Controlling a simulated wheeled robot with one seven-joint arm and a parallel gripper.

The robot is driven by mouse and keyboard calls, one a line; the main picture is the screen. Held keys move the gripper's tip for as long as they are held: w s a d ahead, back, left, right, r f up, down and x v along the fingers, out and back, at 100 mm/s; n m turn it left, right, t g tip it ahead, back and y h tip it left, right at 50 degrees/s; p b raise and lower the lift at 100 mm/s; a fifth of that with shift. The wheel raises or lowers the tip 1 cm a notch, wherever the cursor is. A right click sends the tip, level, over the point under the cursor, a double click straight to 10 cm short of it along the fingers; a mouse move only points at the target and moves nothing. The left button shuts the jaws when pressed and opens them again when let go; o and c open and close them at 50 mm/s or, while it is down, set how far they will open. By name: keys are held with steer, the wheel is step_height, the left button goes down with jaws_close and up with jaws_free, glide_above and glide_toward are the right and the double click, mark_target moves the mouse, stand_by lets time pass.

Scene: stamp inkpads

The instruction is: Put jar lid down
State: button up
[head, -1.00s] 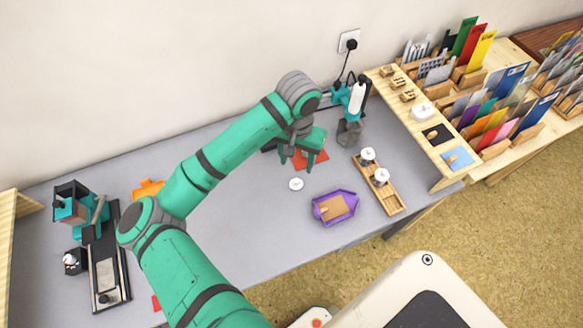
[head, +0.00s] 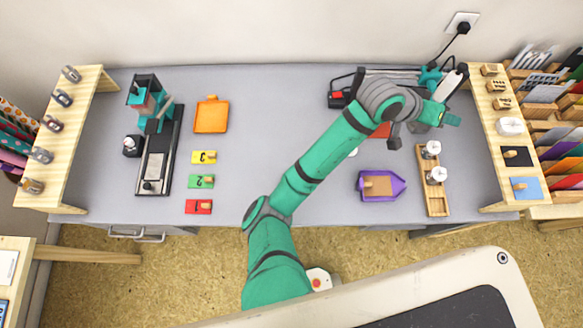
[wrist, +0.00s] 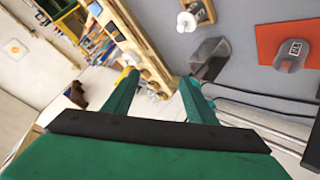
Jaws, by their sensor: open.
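A small white round piece, likely the jar lid (head: 353,152), lies on the grey table, partly hidden behind my arm in the head view. My gripper (head: 446,115) is open and empty at the back right of the table, apart from it. In the wrist view the two teal fingers (wrist: 160,85) stand wide apart with nothing between them. A grey see-through container (wrist: 292,57) stands on an orange-red mat (wrist: 270,38). A second grey container (wrist: 210,52) stands on the bare table near one finger.
A wooden tray (head: 437,205) with white-topped items and a purple tray (head: 398,187) sit at the right. A wooden shelf (head: 500,180) edges the table's right side. Numbered coloured pads and an orange tray (head: 211,117) are at the left. The table's middle is clear.

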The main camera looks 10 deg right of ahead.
steer(key=w+a+f+n+t, duration=0.2)
steer(key=w+a+n+t, duration=0.1)
steer(key=a+n+t, duration=0.35)
steer(key=w+a+f+n+t, duration=0.2)
steer(key=w+a+n+t, duration=0.1)
steer(key=a+n+t, duration=0.3)
steer(key=s+a+f+t+y, duration=0.1)
steer(key=s+a+f+y, duration=0.1)
steer(key=a, duration=0.5)
steer(key=s+a+f+y, duration=0.3)
steer(key=s+a, duration=0.3)
steer(key=a, duration=0.1)
steer(key=s+a+f+n+t+y, duration=0.1)
steer(key=s+a+f+y, duration=0.2)
steer(key=a, duration=0.5)
steer(key=shift+s+f+t+y, duration=0.25)
steer(key=shift+s+t+y, duration=0.05)
steer(key=shift+s+t, duration=0.1)
steer(key=shift+m+y, duration=0.55)
steer(key=shift+y, duration=0.25)
steer(key=s+a, duration=0.5)
steer(key=shift+s+a, duration=0.1)
steer(key=shift+a, duration=0.1)
steer(key=s+a+r+m+y, duration=0.1)
steer(key=s+a+r+m, duration=0.1)
steer(key=s+a, duration=0.4)
steer(key=shift+s+r+m, duration=0.3)
steer(key=shift+s+m, duration=0.1)
